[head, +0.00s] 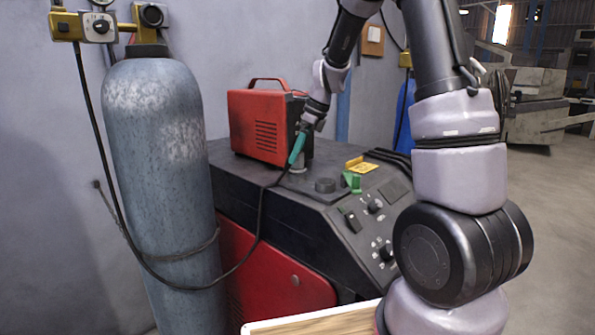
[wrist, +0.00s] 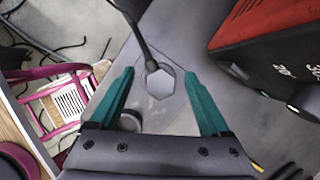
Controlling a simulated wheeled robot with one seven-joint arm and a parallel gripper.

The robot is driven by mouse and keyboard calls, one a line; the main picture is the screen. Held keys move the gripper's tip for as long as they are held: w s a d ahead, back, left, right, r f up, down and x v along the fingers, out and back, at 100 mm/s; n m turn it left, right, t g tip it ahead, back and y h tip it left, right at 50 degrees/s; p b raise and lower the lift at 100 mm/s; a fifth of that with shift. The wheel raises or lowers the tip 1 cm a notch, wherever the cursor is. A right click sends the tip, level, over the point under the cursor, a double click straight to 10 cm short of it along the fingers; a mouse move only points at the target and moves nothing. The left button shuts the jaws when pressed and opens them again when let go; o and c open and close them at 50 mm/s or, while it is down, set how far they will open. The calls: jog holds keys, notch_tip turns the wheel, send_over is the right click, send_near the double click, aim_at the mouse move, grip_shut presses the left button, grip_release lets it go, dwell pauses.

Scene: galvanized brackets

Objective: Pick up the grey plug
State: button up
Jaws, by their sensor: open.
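The grey plug (head: 298,173) stands on the dark top of the machine, near the front of the red case. In the wrist view the plug (wrist: 160,83) shows from above as a grey six-sided face between my fingertips. A black cable reaches its upper edge in that view. My gripper (head: 296,160) is above the plug, with its teal fingers pointing down. In the wrist view my gripper (wrist: 158,75) is open, one finger on either side of the plug, with visible gaps. How far the fingertips are above the plug is hard to tell.
The red case (head: 258,125) stands close behind and shows at right in the wrist view (wrist: 275,30).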

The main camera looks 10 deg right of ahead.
aim_at(296, 166)
jog(key=x, duration=0.3)
jog(key=shift+w+a+f, duration=0.15)
jog(key=shift+f, duration=0.2)
grip_shut()
